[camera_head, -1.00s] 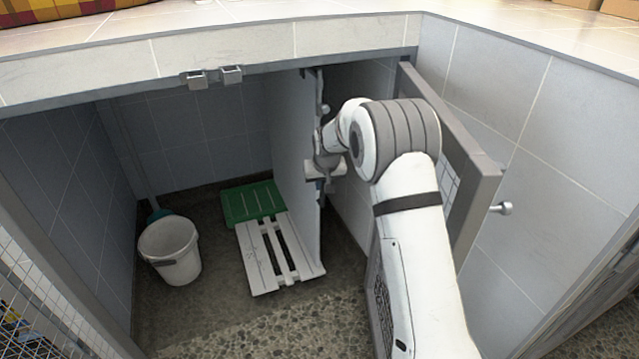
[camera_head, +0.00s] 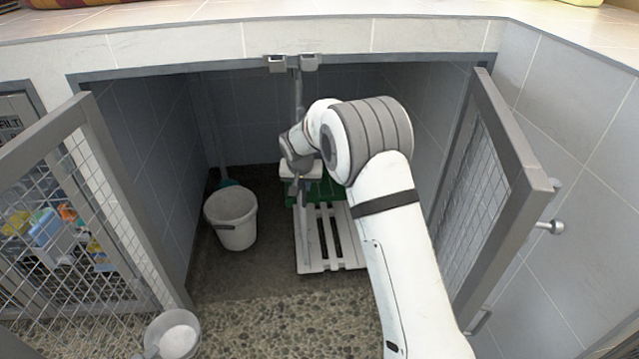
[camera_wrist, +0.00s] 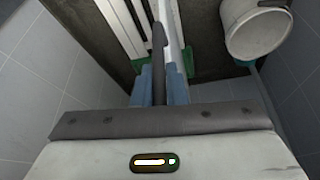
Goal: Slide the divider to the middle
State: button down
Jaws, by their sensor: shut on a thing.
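The divider (camera_head: 298,95) is a thin upright panel, seen almost edge-on in the head view. It stands near the middle of the kennel opening, just about under the pair of metal brackets (camera_head: 292,63) on the upper edge. My gripper (camera_head: 301,187) is at its front edge, and my wrist hides part of the panel. In the wrist view, the blue fingers of my gripper (camera_wrist: 160,82) are shut on the dark grip of the divider (camera_wrist: 158,38), with the pale panel beside it.
A white slatted board (camera_head: 340,240) and a green mat (camera_head: 330,188) lie right of the divider. A white bucket (camera_head: 232,218) stands left of it. Mesh doors stand open at the left (camera_head: 110,190) and right (camera_head: 490,190). A small bowl (camera_head: 174,335) is at the front left.

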jog(key=shift+s+a, duration=0.1)
jog(key=shift+a, duration=0.95)
jog(key=shift+r, duration=0.1)
jog(key=c, duration=1.5)
grip_release()
jog(key=p+v, duration=0.2)
jog(key=v, duration=0.5)
jog(key=shift+s+r+p, duration=0.1)
jog(key=shift+r+p, duration=0.15)
jog(key=shift+p, duration=0.05)
